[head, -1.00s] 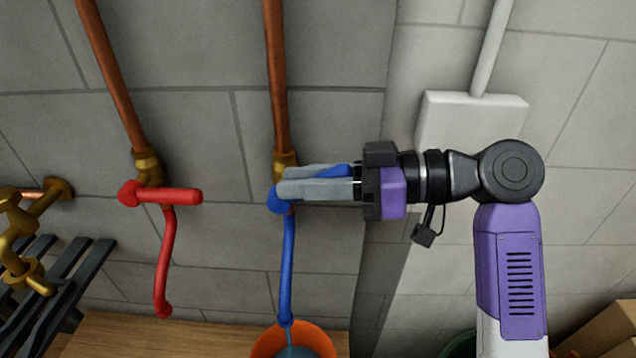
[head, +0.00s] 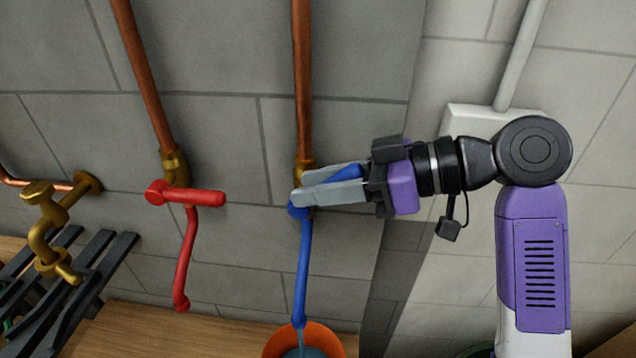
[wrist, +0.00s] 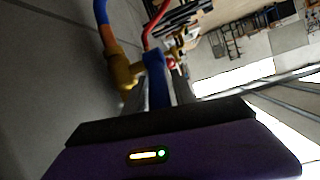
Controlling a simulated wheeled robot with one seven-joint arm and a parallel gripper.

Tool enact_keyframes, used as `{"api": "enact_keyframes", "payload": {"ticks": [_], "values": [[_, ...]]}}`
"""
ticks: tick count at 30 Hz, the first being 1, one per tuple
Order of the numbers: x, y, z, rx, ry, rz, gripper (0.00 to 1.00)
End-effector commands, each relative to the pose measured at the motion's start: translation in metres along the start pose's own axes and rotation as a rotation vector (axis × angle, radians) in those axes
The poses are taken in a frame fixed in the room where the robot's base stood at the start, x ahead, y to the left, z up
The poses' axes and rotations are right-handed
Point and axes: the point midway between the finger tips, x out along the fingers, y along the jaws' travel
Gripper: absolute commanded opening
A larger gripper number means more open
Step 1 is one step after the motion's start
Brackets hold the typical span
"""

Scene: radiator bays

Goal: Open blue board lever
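The blue lever (head: 345,175) sits on a brass valve (head: 305,170) at the foot of a copper pipe, above a blue spout (head: 302,270). My gripper (head: 299,188) reaches in from the right, with its two grey fingers on either side of the lever, which looks gripped between them. The lever is tilted, its free end toward my gripper slightly raised. The fingers hide part of the lever and valve. In the wrist view, the blue lever (wrist: 157,72) runs from the brass fitting (wrist: 122,70) toward my gripper. Water runs from the blue spout.
An orange bucket (head: 333,338) stands under the blue spout. A red lever (head: 195,196) with a red spout is to the left. A brass tap (head: 50,225) and dark slats (head: 75,275) are farther left. A white box (head: 490,120) is on the wall at right.

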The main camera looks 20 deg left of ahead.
Motion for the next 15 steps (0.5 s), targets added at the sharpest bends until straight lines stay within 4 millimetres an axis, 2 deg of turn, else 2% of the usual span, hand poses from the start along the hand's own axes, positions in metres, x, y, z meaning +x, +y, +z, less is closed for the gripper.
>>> {"api": "enact_keyframes", "payload": {"ticks": [11,15], "values": [[-0.001,0.001,0.000,-0.001,0.001,0.002,0.43],[-0.015,0.002,0.001,-0.001,0.002,0.006,0.43]]}}
